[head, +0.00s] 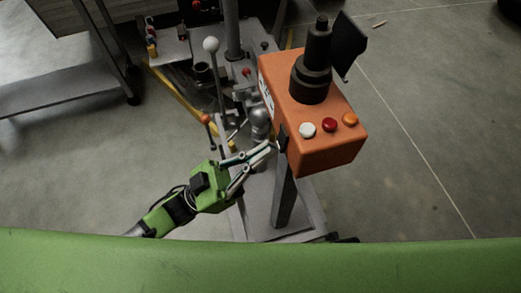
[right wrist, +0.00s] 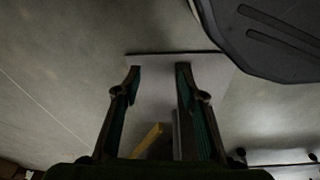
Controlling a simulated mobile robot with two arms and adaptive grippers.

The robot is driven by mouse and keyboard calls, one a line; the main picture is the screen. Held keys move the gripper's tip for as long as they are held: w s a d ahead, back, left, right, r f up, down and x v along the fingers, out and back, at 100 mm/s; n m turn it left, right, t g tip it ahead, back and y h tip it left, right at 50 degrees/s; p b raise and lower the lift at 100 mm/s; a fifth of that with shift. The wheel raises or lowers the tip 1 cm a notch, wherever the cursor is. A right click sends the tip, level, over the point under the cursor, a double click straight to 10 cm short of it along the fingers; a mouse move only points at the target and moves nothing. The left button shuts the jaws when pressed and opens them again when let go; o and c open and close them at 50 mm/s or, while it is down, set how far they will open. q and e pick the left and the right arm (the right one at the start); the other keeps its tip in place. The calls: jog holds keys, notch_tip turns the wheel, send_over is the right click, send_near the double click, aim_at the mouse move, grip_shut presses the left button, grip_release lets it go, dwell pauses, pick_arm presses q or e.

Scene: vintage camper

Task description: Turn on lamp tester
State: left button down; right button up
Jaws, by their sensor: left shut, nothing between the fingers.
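The lamp tester is an orange box (head: 320,150) on a grey post in the head view. Its front top edge carries a white button (head: 307,130), a red button (head: 330,125) and an orange button (head: 350,119). A black cylinder and a dark flat plate stand on top. A small dark part (head: 283,138) sits on its left side. My left gripper (head: 272,147) is shut and empty, its fingertips at or very near that part; I cannot tell whether they touch. My right gripper (right wrist: 157,72) is open and empty in the right wrist view. The tester is not identifiable there.
A machine with a white-knobbed lever (head: 211,45) stands left of the tester. A grey metal table (head: 60,75) is at the upper left. A dark rounded object (right wrist: 265,35) fills the upper right of the right wrist view.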

pick_arm(q)
jog(key=shift+w+d+f+h+b, duration=0.2)
jog(key=shift+d+h+b, duration=0.2)
jog(key=shift+b, duration=0.6)
notch_tip(320, 180, up, 10)
pick_arm(e)
notch_tip(320, 180, up, 7)
jog(key=w, duration=0.2)
jog(key=shift+w, duration=0.15)
jog(key=shift+a, duration=0.1)
